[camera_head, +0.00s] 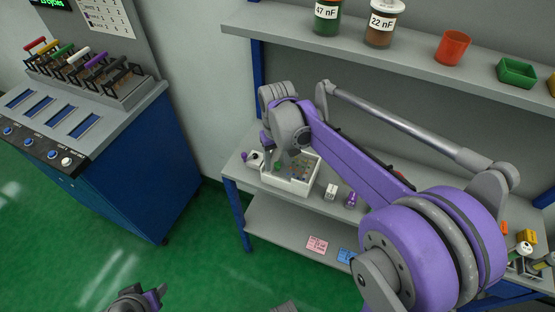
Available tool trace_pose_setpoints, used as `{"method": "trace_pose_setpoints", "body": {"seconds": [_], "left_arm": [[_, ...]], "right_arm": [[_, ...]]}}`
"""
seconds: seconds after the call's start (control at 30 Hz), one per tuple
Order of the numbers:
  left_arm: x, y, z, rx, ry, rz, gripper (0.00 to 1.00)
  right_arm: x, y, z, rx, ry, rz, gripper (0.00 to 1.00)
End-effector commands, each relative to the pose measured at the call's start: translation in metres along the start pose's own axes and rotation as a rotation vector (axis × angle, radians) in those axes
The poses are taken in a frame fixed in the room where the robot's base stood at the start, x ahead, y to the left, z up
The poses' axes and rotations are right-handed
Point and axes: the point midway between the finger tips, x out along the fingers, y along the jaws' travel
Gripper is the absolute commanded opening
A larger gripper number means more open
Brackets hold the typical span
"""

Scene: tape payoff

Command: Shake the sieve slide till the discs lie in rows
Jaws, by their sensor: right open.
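A white open box (290,187) stands on the grey bench top, with small coloured discs (299,171) inside. The discs are too small to tell whether they lie in rows. A small white part with a dark hole (256,160) and a purple knob (245,156) shows at the box's left; I cannot tell whether it is the sieve slide. My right gripper (270,146) is open, pointing down above the box's back left corner, and its wrist hides part of the box. My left gripper (150,299) is only partly in view at the bottom edge, far from the bench.
A small white block (331,191) and a purple piece (350,199) stand right of the box. Jars (380,24), a red cup (453,47) and a green bin (517,72) stand on the upper shelf (420,72). A blue cabinet (130,180) is at left; green floor (150,262) lies clear between.

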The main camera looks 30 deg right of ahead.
Motion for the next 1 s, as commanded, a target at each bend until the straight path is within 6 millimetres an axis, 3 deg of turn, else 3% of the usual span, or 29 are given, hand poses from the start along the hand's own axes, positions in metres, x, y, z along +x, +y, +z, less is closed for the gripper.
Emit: {"method": "trace_pose_setpoints", "body": {"seconds": [0.17,0.63,0.8,1.0], "left_arm": [[-0.001,0.0,-0.001,0.0,0.0,0.0,0.5],[-0.008,0.0,-0.006,0.0,0.004,0.0,0.5],[-0.009,0.0,-0.006,0.0,0.004,0.0,0.5],[-0.009,0.0,-0.006,0.0,0.004,0.0,0.5]], "right_arm": [[-0.01,0.0,0.0,0.0,0.0,0.0,0.57],[-0.095,0.0,0.0,0.0,0.0,0.0,0.57],[-0.107,0.0,0.0,0.0,0.0,0.0,0.57],[-0.108,0.0,0.0,0.0,0.0,0.0,0.57]]}}
